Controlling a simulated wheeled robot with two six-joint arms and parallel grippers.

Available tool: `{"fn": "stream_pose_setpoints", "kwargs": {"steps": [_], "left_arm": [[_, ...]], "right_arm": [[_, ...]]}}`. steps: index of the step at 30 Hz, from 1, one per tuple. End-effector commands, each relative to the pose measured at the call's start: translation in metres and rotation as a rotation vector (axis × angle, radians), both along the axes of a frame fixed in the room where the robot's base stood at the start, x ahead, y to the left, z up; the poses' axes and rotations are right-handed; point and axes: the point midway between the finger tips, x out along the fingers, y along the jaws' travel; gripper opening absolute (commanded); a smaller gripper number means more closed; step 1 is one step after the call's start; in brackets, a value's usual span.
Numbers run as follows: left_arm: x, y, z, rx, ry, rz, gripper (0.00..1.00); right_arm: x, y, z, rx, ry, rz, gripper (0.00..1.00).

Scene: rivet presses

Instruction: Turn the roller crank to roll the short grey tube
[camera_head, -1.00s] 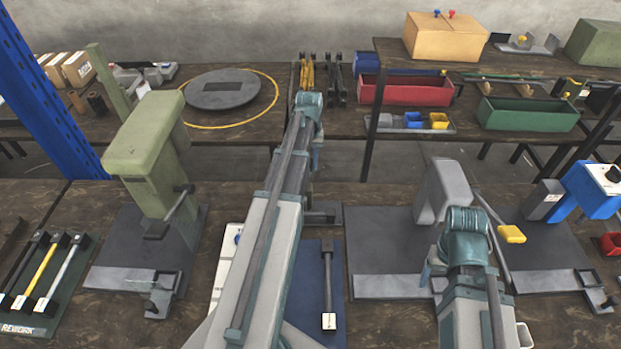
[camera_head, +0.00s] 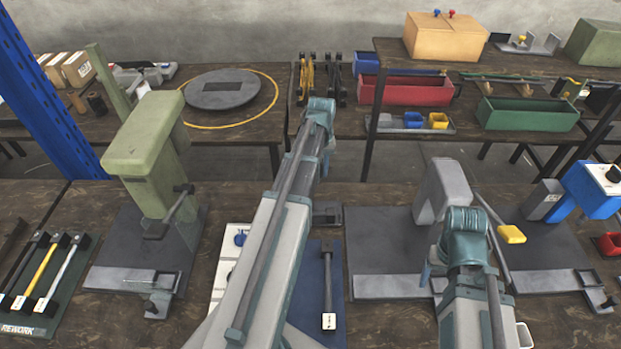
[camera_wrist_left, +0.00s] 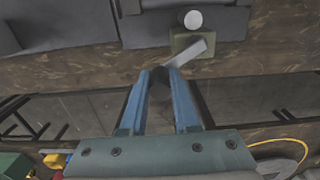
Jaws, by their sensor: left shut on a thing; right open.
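My left gripper (camera_wrist_left: 160,74) shows in the left wrist view with its two blue fingers closed at the end of a light grey bar (camera_wrist_left: 187,53), which looks like the roller crank. The bar slants up to the right, past an olive block (camera_wrist_left: 192,40). A pale round end (camera_wrist_left: 193,19) shows above the block; I cannot tell whether it is the short grey tube. In the head view my left arm hides this gripper and most of the grey device (camera_head: 326,214) beside it. My right gripper (camera_head: 428,270) is open, partly hidden by its arm, above a grey press base.
A green press (camera_head: 155,140) stands left and a grey press (camera_head: 440,190) right. A blue mat with a grey rod (camera_head: 328,285) lies between them. Bars lie on a rework mat (camera_head: 40,315). A gap separates the front table from the rear benches.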

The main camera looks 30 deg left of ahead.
Motion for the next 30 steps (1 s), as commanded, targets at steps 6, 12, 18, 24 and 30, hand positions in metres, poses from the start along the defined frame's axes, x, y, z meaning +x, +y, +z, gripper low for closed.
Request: {"fn": "stream_pose_setpoints", "kwargs": {"steps": [6, 12, 18, 24, 30], "left_arm": [[-0.011, -0.016, 0.0, -0.002, 0.001, -0.001, 0.07], [-0.012, -0.018, 0.0, -0.001, 0.0, 0.0, 0.07], [-0.015, -0.021, 0.0, -0.001, 0.0, 0.0, 0.06], [-0.015, -0.02, 0.0, -0.001, 0.0, -0.001, 0.52], [-0.015, -0.02, 0.0, -0.001, 0.001, 0.0, 0.88]], "right_arm": [[0.0, 0.0, 0.0, 0.0, 0.0, 0.0, 0.72], [0.0, 0.0, 0.0, 0.0, 0.0, 0.0, 0.72], [0.0, 0.0, 0.0, 0.0, 0.0, 0.0, 0.72], [0.0, 0.0, 0.0, 0.0, 0.0, 0.0, 0.72], [0.0, 0.0, 0.0, 0.0, 0.0, 0.0, 0.72]]}}
